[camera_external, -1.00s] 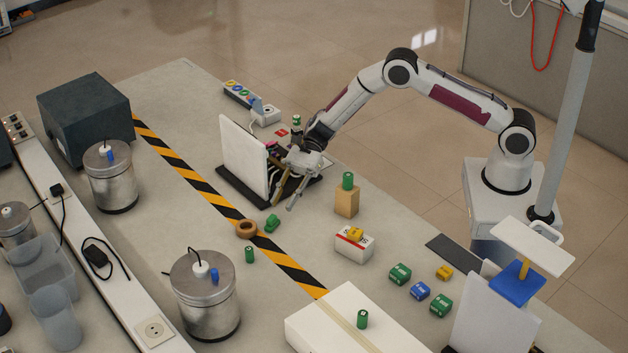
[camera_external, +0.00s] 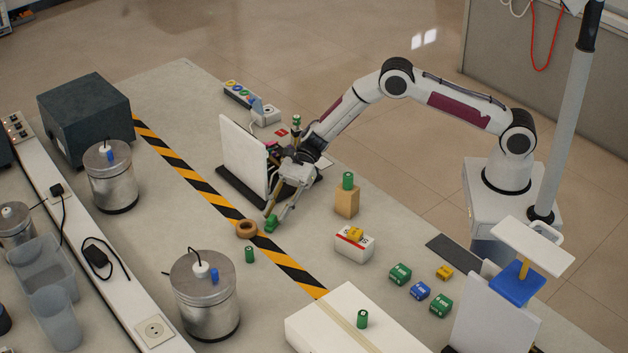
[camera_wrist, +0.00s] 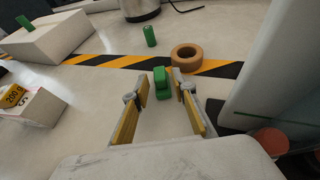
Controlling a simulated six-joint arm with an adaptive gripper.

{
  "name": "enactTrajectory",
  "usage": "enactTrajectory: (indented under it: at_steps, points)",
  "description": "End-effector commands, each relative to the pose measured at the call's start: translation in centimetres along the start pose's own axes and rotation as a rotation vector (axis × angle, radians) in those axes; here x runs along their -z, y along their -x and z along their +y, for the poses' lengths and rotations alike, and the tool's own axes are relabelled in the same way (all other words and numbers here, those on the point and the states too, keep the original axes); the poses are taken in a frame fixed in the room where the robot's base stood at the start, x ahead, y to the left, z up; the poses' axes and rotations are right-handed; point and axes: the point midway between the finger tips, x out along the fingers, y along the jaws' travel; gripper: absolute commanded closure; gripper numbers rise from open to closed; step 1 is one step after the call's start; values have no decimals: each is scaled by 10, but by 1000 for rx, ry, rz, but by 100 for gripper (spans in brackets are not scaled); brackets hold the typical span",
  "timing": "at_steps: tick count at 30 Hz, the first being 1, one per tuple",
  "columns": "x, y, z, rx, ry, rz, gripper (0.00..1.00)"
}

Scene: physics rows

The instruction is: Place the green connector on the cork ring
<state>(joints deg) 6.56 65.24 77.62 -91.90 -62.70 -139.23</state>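The green connector (camera_external: 271,223) lies on the bench right beside the cork ring, on its right in the external view. In the wrist view the connector (camera_wrist: 162,82) sits between the finger ends of my gripper (camera_wrist: 154,92). The fingers are spread, with a visible gap on both sides of the connector. My gripper (camera_external: 277,218) also shows low over the connector in the external view. The brown cork ring (camera_external: 246,229) lies flat on the black and yellow tape, with nothing on it. The ring (camera_wrist: 187,57) is just beyond the right finger in the wrist view.
A green cylinder (camera_external: 250,254) stands near the ring. A white upright panel (camera_external: 244,156) is close to my gripper on the left. A wooden block (camera_external: 347,203) with a green cylinder and a white box (camera_external: 354,246) with a yellow piece stand to the right.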

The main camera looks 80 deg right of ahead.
Motion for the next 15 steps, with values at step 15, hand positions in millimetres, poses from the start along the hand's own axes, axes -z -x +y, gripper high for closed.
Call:
enactTrajectory:
  at_steps: [15]
  points:
    - [-1,-30,-1,1,-1,-1,74]
